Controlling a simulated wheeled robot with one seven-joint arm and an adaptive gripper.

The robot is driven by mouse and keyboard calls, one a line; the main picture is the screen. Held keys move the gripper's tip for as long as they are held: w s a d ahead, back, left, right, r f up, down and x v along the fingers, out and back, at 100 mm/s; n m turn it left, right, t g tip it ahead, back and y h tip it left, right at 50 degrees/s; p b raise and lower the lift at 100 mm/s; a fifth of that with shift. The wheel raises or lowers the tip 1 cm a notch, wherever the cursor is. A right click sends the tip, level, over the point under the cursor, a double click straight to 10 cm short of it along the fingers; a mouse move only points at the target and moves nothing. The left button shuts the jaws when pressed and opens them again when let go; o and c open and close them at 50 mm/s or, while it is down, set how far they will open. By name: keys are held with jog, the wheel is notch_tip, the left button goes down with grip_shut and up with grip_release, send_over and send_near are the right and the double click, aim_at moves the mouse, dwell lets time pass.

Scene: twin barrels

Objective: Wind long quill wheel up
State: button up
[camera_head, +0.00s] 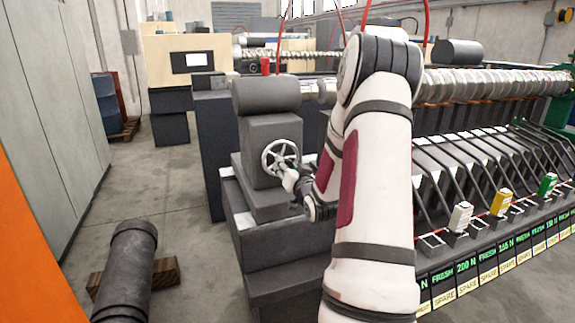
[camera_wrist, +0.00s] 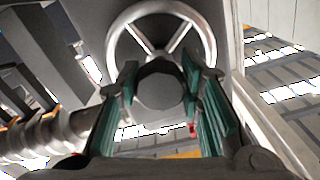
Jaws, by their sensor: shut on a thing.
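A silver spoked hand wheel (camera_head: 281,157) is on the front of a dark grey machine housing (camera_head: 262,135) in the head view. In the wrist view the wheel (camera_wrist: 160,13) fills the top centre, its rim and spokes facing me. My gripper (camera_wrist: 160,92) has its green-lined fingers on either side of a dark round hub or knob (camera_wrist: 160,84) in front of the wheel, shut on it. In the head view my gripper (camera_head: 290,176) is at the wheel's lower right. The fingertips are small there and partly hidden by my arm.
A row of slanted dark frames (camera_head: 470,170) and a long ribbed roller (camera_head: 500,84) are to the right. A dark cylinder on wooden blocks (camera_head: 128,265) lies at lower left. Grey cabinets (camera_head: 50,115) line the left. Open floor (camera_head: 175,200) lies between.

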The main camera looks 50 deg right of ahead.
jog(key=m+p, duration=0.2)
jog(key=m, duration=0.2)
jog(key=shift+r+m+p, duration=0.15)
jog(key=shift+m+p, duration=0.15)
jog(key=m+p, duration=0.3)
jog(key=m, duration=0.1)
jog(key=shift+m, duration=0.3)
jog(key=m+p, duration=0.3)
jog(key=m, duration=0.1)
jog(key=shift+s+m, duration=0.1)
jog(key=shift+m, duration=0.2)
jog(key=shift+m+p, duration=1.5)
jog(key=shift+m, duration=0.5)
jog(key=o, duration=1.2)
jog(key=shift+c, duration=0.2)
